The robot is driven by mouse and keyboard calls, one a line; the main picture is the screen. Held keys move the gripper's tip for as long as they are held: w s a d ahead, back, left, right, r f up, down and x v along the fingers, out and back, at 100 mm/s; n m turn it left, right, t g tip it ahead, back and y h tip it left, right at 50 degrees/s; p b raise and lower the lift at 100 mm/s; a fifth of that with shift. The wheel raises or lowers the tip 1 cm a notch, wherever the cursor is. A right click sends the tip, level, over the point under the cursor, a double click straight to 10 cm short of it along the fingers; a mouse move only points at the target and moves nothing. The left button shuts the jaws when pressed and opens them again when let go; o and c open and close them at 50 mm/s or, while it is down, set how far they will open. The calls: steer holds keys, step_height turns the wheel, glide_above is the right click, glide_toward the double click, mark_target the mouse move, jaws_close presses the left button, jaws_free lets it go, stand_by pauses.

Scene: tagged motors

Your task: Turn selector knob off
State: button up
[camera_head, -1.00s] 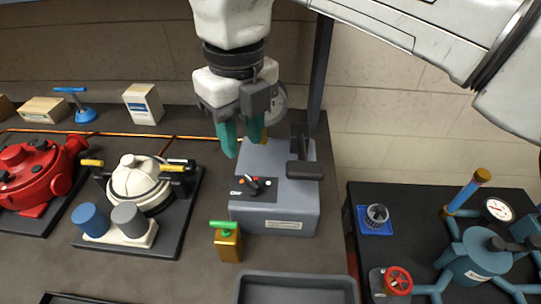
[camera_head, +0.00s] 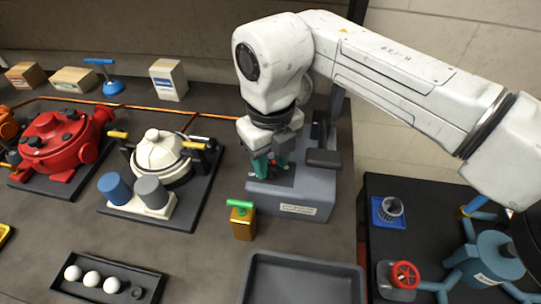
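The selector knob sits on the sloped front face of the grey control box (camera_head: 318,198). In the earlier frame it shows as a dark lever on a dark panel with small coloured dots. Now my gripper (camera_head: 270,176) is down at that panel, with its green fingertips pointing at the knob area. The fingers and wrist cover most of the panel and the knob, so I cannot tell whether the fingers touch or grip it.
A black handle (camera_head: 324,157) rises on the right of the box. A brass block with a green handle (camera_head: 242,222) stands in front. A grey tray (camera_head: 305,280) lies nearer. A white pump (camera_head: 160,158) stands left; a side table with a red valve wheel (camera_head: 405,274) is right.

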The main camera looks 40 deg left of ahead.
jaws_close()
stand_by(0.3)
steer(key=shift+n, duration=0.3)
steer(key=n, duration=0.4)
steer(key=shift+b, duration=0.35)
steer(key=shift+s+n, duration=0.1)
steer(key=shift+n, duration=2.3)
jaws_free()
